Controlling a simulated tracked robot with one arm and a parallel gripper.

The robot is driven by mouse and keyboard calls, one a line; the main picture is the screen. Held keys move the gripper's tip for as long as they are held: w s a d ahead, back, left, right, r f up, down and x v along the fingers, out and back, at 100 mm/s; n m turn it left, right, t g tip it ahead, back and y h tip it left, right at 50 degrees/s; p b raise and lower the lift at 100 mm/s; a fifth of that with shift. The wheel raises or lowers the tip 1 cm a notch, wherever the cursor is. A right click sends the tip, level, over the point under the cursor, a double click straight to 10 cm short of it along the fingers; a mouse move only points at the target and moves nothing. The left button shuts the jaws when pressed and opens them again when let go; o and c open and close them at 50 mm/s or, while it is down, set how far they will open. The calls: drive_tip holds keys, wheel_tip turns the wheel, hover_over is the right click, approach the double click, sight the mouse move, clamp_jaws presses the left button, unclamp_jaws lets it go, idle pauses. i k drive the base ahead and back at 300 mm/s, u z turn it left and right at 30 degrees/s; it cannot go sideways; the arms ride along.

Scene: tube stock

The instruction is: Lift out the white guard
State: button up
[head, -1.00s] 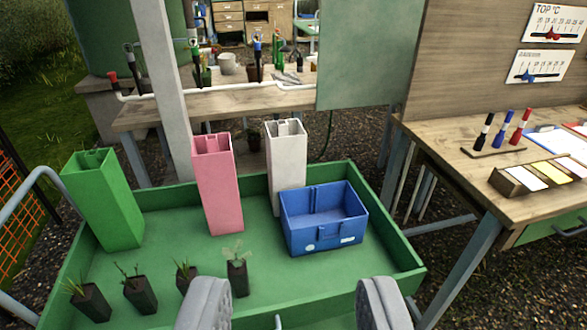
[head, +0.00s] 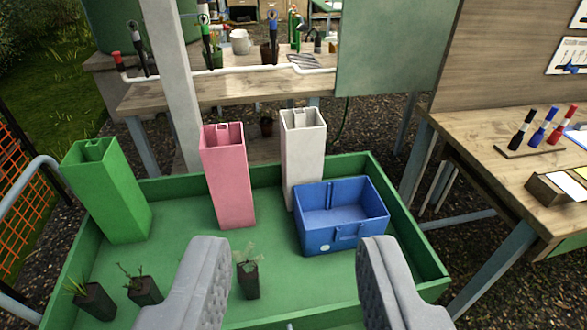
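The white guard (head: 303,160) is a tall square tube standing upright at the back of the green tray (head: 150,194). The blue box (head: 343,232) stands in front of it and hides its lower right part. The pink guard (head: 228,180) stands to its left, and the green guard (head: 108,195) stands farther left. My gripper (head: 287,250) is open and empty, its two grey fingers wide apart at the bottom of the view, nearer to me than the guards.
Small potted seedlings stand at the front of the tray, one (head: 249,277) showing between my fingers. A grey post (head: 172,80) rises behind the tray. A wooden bench (head: 480,150) with markers stands to the right, and a green panel (head: 392,48) hangs behind.

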sight(303, 130)
drive_tip(key=u, duration=0.05)
drive_tip(key=k, duration=0.45)
drive_tip(key=z, duration=0.25)
drive_tip(key=i, duration=0.45)
drive_tip(key=u, duration=0.2)
drive_tip(key=k, duration=0.35)
drive_tip(key=z, duration=0.55)
drive_tip(key=i, duration=1.85)
drive_tip(key=u, duration=0.55)
